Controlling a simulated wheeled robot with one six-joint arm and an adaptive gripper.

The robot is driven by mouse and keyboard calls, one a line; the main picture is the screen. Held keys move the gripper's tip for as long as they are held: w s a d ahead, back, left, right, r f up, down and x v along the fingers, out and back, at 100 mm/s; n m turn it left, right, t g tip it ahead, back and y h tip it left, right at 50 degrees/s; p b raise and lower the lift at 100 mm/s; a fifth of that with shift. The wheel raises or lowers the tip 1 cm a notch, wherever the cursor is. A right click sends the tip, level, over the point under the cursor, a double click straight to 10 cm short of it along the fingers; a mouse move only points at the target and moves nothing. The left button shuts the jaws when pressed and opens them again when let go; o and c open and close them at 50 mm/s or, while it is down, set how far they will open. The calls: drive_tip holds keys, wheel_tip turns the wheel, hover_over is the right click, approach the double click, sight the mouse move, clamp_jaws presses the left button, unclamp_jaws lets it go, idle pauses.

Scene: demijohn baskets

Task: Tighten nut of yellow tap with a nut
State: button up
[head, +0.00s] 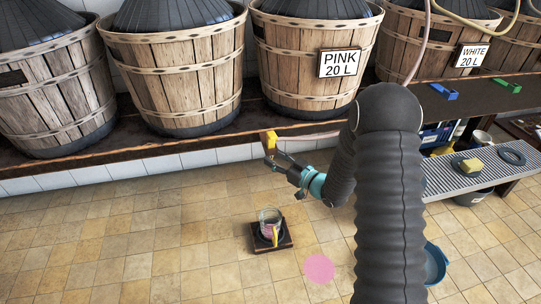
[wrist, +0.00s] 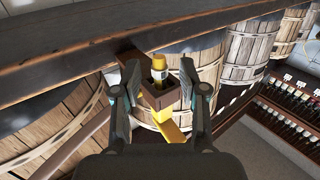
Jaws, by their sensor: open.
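The yellow tap (head: 269,140) shows in the head view at the shelf's front edge, below the PINK 20 L basket. In the wrist view the yellow tap (wrist: 160,65) has a rounded yellow end with a pale band, a brown square-edged part and a yellow strip running down. I cannot tell which part is the nut. My gripper (head: 276,157) is at the tap in the head view. In the wrist view my gripper (wrist: 160,72) is open, one finger on each side of the tap; I see no clear contact.
The PINK 20 L basket (head: 312,72) stands on the dark shelf (head: 205,133). A jug (head: 268,222) with pink liquid stands on a dark base on the floor, beside a pink puddle (head: 319,268). A grated bench (head: 465,175) is at right. The tiled floor at left is clear.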

drive_tip(key=shift+x, duration=1.15)
clamp_jaws()
drive_tip(key=shift+f, duration=0.1)
drive_tip(key=shift+a+f+m+t+h+b, duration=0.1)
drive_tip(key=shift+m+t+h+b, duration=0.55)
drive_tip(key=shift+b, duration=0.4)
drive_tip(key=shift+m+t+h+b, duration=0.65)
drive_tip(key=shift+t+h+b, duration=0.1)
drive_tip(key=shift+h+b, duration=0.15)
